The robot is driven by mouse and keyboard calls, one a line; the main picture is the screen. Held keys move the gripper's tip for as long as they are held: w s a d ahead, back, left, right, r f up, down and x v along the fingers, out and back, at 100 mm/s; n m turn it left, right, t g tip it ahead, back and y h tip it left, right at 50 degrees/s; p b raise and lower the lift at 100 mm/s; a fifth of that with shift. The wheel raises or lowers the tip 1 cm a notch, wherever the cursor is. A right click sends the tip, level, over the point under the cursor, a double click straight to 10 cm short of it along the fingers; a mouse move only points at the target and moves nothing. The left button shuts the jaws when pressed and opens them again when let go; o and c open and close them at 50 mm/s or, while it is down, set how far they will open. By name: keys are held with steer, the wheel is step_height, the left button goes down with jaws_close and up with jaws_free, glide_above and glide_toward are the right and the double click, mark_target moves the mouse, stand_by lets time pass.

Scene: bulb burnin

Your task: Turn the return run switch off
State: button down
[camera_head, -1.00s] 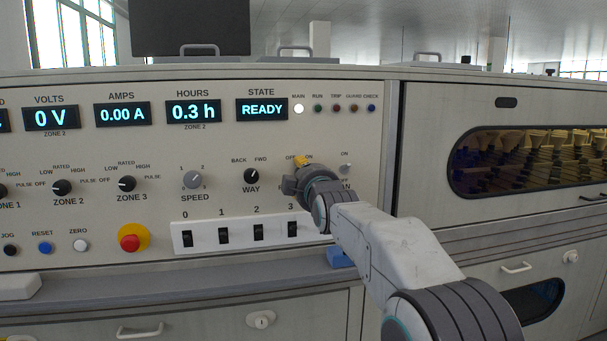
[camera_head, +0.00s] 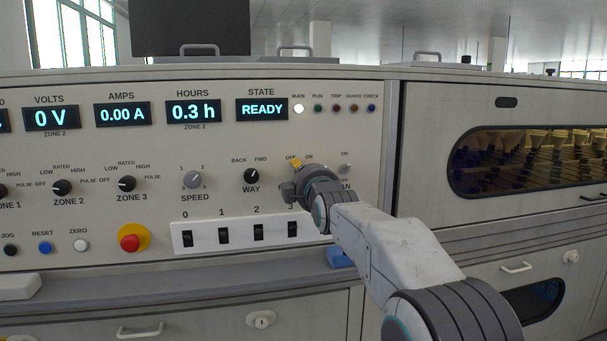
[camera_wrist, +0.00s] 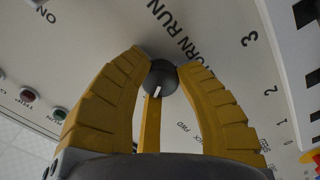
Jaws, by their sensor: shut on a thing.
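The return run switch is a dark round knob (camera_wrist: 161,77) with a white pointer line, beside the RETURN RUN lettering in the wrist view. The yellow fingers of my gripper (camera_wrist: 160,72) stand on either side of it and are shut on it. In the head view my gripper (camera_head: 297,166) is against the panel, just right of the WAY knob (camera_head: 251,176), and hides the switch. A yellow fingertip shows just below the OFF and ON marks, nearer OFF. The pointer's exact setting against these marks cannot be told.
The FAN switch (camera_head: 345,168) is close on the right, partly behind my arm. Below is a white strip (camera_head: 206,237) with several black rocker switches. The red stop button (camera_head: 130,242) is farther left. The STATE display (camera_head: 262,109) above reads READY.

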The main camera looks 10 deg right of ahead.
steer(key=c, duration=1.2)
jaws_free()
steer(key=shift+a+r, duration=0.25)
steer(key=shift+a, duration=0.05)
steer(key=shift+c, duration=0.2)
steer(key=o, duration=0.4)
steer(key=shift+d+f, duration=0.1)
steer(key=shift+f, duration=0.1)
steer(key=shift+s, duration=6.05)
